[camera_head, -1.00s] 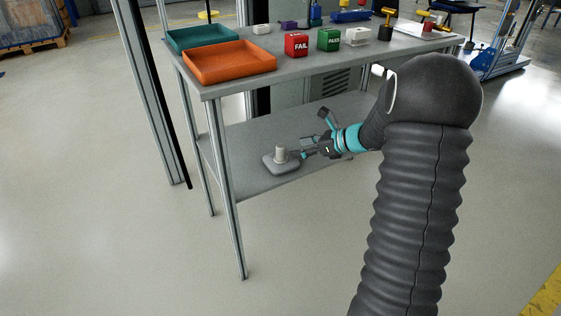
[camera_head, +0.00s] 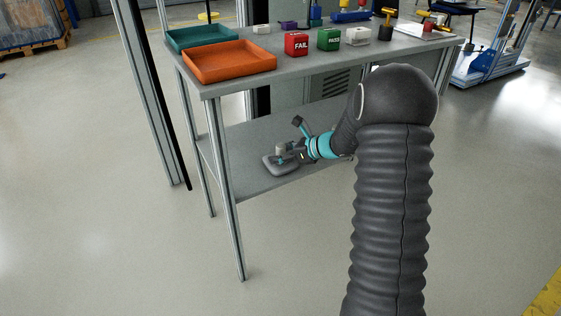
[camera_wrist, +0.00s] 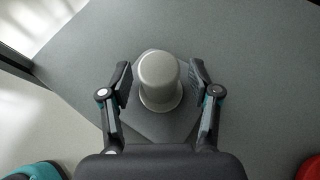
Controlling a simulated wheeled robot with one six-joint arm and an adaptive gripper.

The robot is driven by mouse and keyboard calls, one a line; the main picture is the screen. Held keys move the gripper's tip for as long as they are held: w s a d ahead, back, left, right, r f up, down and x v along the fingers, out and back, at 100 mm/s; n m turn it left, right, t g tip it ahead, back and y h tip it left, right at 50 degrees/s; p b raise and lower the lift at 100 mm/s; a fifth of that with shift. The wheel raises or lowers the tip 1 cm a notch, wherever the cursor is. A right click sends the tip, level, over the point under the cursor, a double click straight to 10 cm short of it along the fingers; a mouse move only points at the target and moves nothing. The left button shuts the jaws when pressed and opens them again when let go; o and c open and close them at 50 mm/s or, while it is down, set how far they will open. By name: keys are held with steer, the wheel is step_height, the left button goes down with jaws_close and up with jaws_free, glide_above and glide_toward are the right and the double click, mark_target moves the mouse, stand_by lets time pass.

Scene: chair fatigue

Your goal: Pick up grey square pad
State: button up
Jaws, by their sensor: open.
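The grey square pad (camera_head: 281,166) lies on the lower shelf of the workbench, with a light grey round knob (camera_head: 281,148) standing up from it. In the wrist view the knob (camera_wrist: 159,78) is between my two fingers, and the pad (camera_wrist: 163,122) shows darker beneath it. My gripper (camera_head: 287,152) is open around the knob, with a gap visible on each side in the wrist view (camera_wrist: 161,82). Part of the pad is hidden by the knob and my gripper.
The lower shelf (camera_head: 245,180) is otherwise bare near the pad. The bench top (camera_head: 283,62) above carries an orange tray (camera_head: 229,63), a green tray (camera_head: 203,36), a red FAIL box (camera_head: 296,45) and a green PASS box (camera_head: 329,40). A bench leg (camera_head: 226,190) stands left of the pad.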

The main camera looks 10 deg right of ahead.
jaws_close()
steer(key=shift+r, duration=0.1)
